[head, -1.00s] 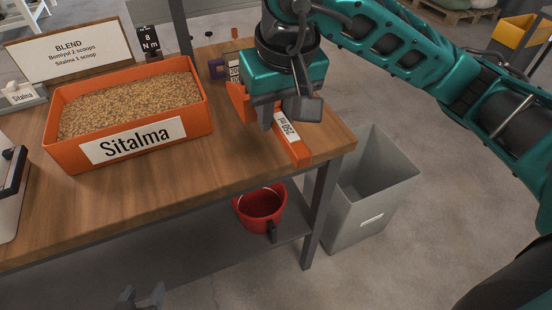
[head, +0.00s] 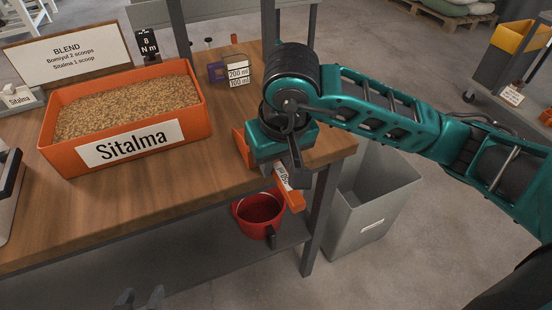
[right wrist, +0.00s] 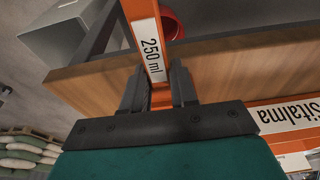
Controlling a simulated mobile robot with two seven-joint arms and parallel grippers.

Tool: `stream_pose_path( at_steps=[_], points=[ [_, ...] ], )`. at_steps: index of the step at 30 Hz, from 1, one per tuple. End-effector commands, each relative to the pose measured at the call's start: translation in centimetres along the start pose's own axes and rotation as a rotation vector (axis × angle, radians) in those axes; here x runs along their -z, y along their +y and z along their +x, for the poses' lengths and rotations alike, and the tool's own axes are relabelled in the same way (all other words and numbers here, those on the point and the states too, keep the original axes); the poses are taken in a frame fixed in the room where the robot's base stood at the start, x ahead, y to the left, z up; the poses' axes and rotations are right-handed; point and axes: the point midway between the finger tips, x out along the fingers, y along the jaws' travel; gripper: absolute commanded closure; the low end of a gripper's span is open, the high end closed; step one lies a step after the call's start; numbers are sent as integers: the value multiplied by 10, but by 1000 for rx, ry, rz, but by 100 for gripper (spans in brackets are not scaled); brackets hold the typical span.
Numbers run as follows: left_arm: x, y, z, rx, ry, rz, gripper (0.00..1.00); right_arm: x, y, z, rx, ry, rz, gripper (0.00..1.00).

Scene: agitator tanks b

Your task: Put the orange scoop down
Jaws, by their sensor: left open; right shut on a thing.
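My right gripper (head: 276,172) is shut on the handle of the orange scoop (head: 293,198), by the right end of the wooden table's front edge. The handle, with its white label, points toward me past that edge. Part of the scoop's orange body shows left of the gripper; the rest is hidden. In the right wrist view, the two fingers (right wrist: 158,92) pinch the handle, and the scoop's label (right wrist: 152,50) reads 250 ml. I cannot tell whether the scoop touches the table. My left gripper (head: 141,299) is open and empty at the bottom edge of the head view.
An orange tray of grain labelled Sitalma (head: 52,140) stands left on the table (head: 190,200). A red bucket (head: 252,222) sits on the lower shelf; a grey bin (head: 370,205) stands right.

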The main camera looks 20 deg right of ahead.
Motion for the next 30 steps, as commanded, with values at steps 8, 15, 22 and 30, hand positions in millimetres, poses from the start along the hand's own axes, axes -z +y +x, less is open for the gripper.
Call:
stream_pose_path(
  at_steps=[8,15,22,30],
  points=[
    [-2,2,2,-5,0,-1,47,-1,0,3,0,0,0,58],
    [-1,2,2,-5,2,-1,47,-1,0,3,0,0,0,47],
    [6,2,-2,-4,6,1,47,0,0,-3,0,-1,0,47],
    [6,-2,-3,5,10,5,47,2,0,-56,1,7,-2,47]
  ],
)
